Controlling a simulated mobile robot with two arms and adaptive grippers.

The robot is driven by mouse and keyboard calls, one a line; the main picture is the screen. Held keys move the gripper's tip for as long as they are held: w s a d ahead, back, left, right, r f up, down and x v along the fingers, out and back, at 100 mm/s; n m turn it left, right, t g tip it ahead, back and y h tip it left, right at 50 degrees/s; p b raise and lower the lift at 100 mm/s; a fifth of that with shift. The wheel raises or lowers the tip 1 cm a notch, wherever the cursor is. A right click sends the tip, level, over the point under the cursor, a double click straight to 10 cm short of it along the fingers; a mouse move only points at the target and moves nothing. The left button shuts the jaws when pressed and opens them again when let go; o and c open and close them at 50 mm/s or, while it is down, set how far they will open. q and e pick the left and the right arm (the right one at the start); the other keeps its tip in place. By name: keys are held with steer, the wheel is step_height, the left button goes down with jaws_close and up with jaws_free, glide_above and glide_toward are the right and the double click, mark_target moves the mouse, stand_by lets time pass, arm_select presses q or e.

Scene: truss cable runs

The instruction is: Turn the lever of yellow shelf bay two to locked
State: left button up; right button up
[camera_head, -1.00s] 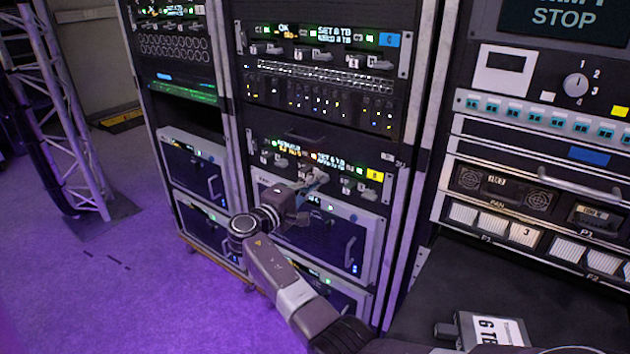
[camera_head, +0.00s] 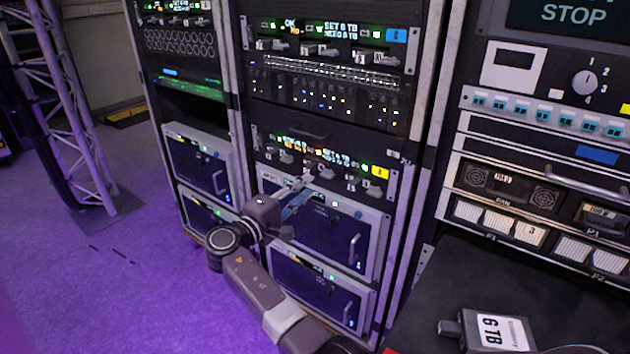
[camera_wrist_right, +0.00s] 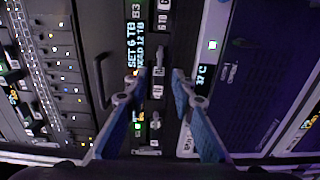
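The yellow shelf is a dark rack panel with a yellow tag (camera_head: 379,171) at its right end. It has a lit display (camera_head: 335,157) and a row of small pale levers, one of them a left-hand lever (camera_head: 286,158). My right gripper (camera_head: 305,183) is just below and in front of this row, covering part of the panel. In the right wrist view the gripper (camera_wrist_right: 159,75) is open, its two blue fingers apart, with small levers (camera_wrist_right: 157,91) showing between them. I cannot tell which bay they belong to, or any contact. My left gripper is not in view.
A similar shelf with a blue tag (camera_head: 396,35) is above. Drawer units with handles (camera_head: 354,250) are below. A box marked 6 TB (camera_head: 494,331) rests on a dark surface at the lower right. Purple floor (camera_head: 130,290) is open at the left, beside a truss (camera_head: 75,110).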

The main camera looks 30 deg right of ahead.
steer(key=v, duration=0.5)
stand_by(0.4)
